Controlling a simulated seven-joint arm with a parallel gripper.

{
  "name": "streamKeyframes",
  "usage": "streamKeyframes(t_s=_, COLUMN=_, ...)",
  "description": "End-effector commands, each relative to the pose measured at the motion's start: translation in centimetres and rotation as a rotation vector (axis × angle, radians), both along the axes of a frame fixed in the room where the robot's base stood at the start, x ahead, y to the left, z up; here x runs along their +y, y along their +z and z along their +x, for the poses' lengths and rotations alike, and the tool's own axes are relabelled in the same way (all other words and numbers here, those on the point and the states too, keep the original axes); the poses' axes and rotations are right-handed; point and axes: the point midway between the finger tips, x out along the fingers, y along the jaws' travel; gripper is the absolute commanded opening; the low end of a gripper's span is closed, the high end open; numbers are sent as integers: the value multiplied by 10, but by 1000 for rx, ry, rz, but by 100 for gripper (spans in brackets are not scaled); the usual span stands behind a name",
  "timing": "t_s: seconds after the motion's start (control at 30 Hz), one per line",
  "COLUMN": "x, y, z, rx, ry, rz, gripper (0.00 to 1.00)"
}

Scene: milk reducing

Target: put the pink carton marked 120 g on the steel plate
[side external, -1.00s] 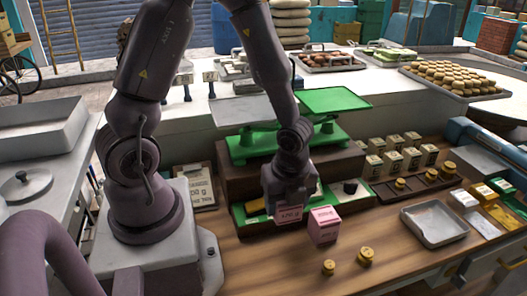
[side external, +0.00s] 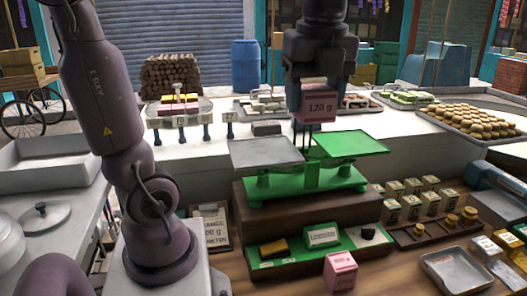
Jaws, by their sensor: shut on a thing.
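The pink carton marked 120 g (side external: 319,108) is held in my gripper (side external: 320,82), which is shut on it, high above the green balance scale (side external: 300,182). In the picture the carton appears above the gap between the scale's two pans. The steel plate (side external: 264,151) is the left pan and looks bare. The right pan is a green plate (side external: 352,143), also bare. The carton's exact depth over the pans is hard to tell.
A second pink carton (side external: 340,272) stands on the counter in front. Brass weights sit in a wooden rack (side external: 437,230) at right, near several small cartons (side external: 411,207). An empty metal tray (side external: 457,271) lies at front right.

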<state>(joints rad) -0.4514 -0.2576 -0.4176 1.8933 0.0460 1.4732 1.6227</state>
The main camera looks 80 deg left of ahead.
Motion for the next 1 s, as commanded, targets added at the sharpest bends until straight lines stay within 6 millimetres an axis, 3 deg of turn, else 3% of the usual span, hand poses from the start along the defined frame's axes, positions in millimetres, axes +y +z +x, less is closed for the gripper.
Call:
streamKeyframes(t_s=0.13, x=0, y=23, z=1, rx=-2, ry=-1, rz=0, gripper=32)
streamKeyframes(t_s=0.37, x=32, y=23, z=-18, rx=-3, ry=306, rz=0, gripper=32)
streamKeyframes(t_s=0.7, x=94, y=23, z=-77, rx=-10, ry=1048, rz=-1, gripper=32)
streamKeyframes(t_s=1.0, x=120, y=21, z=-122, rx=-2, ry=1535, rz=-4, gripper=32)
